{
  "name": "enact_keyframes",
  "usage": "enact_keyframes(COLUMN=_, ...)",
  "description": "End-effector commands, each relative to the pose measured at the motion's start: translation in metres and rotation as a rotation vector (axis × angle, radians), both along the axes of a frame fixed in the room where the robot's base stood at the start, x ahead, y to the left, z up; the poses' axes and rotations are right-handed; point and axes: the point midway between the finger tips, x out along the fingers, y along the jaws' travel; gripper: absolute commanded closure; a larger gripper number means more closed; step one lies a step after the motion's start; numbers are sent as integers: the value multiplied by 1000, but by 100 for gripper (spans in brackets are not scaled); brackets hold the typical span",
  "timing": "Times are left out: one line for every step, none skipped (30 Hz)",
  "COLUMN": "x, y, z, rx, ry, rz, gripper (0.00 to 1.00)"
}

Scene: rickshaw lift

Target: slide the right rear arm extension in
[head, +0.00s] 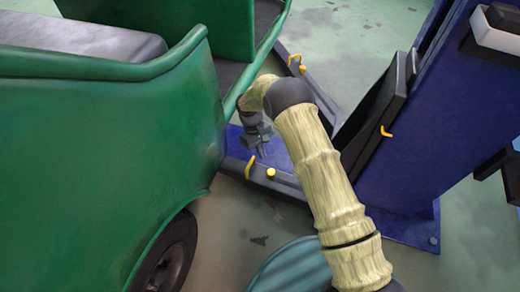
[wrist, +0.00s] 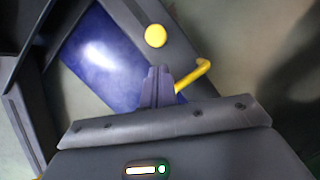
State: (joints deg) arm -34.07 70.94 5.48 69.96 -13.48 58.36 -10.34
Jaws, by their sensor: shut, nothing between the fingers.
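The lift arm nearest my gripper, a low dark bar (head: 285,180), carries a yellow bent handle (head: 250,167) and a round yellow knob (head: 271,174). Its end passes beneath the green rickshaw's edge, so how far the extension sticks out is hidden. My gripper (head: 262,148) points down just above this bar. In the wrist view its fingers (wrist: 158,76) are together and empty. The yellow handle (wrist: 194,78) is right beside them on the right, and I cannot tell whether they touch. The yellow knob (wrist: 155,36) is above the fingertips in that view.
The green rickshaw (head: 100,150) fills the left, with a rear wheel (head: 170,260) below. The blue lift post (head: 430,110) stands on the right, with a dark panel (head: 385,115). A second arm (head: 325,100) with yellow parts lies behind. A teal drum (head: 290,270) stands at the bottom.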

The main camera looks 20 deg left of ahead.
Motion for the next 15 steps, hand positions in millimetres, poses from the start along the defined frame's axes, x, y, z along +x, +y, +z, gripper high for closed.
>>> enact_keyframes(x=-2, y=-3, z=-15, rx=-2, ry=1, rz=0, gripper=100)
enact_keyframes(x=-3, y=-4, z=-19, rx=-1, ry=1, rz=0, gripper=100)
enact_keyframes(x=-4, y=-6, z=-26, rx=-2, ry=1, rz=0, gripper=100)
enact_keyframes(x=-5, y=-8, z=-30, rx=-2, ry=1, rz=0, gripper=100)
enact_keyframes(x=-6, y=-9, z=-34, rx=-1, ry=1, rz=0, gripper=100)
enact_keyframes(x=-7, y=-10, z=-39, rx=-1, ry=1, rz=0, gripper=100)
enact_keyframes(x=-7, y=-11, z=-43, rx=-1, ry=1, rz=0, gripper=100)
enact_keyframes(x=-8, y=-12, z=-46, rx=-1, ry=1, rz=1, gripper=100)
enact_keyframes(x=-9, y=-13, z=-49, rx=-1, ry=1, rz=1, gripper=100)
enact_keyframes(x=-9, y=-14, z=-51, rx=-1, ry=0, rz=1, gripper=100)
enact_keyframes(x=-10, y=-15, z=-52, rx=0, ry=-1, rz=1, gripper=100)
enact_keyframes(x=-10, y=-15, z=-54, rx=0, ry=-1, rz=1, gripper=100)
enact_keyframes(x=-10, y=-15, z=-54, rx=0, ry=-1, rz=1, gripper=100)
enact_keyframes(x=-10, y=-15, z=-54, rx=0, ry=-1, rz=1, gripper=100)
enact_keyframes(x=-10, y=-16, z=-54, rx=0, ry=-1, rz=1, gripper=100)
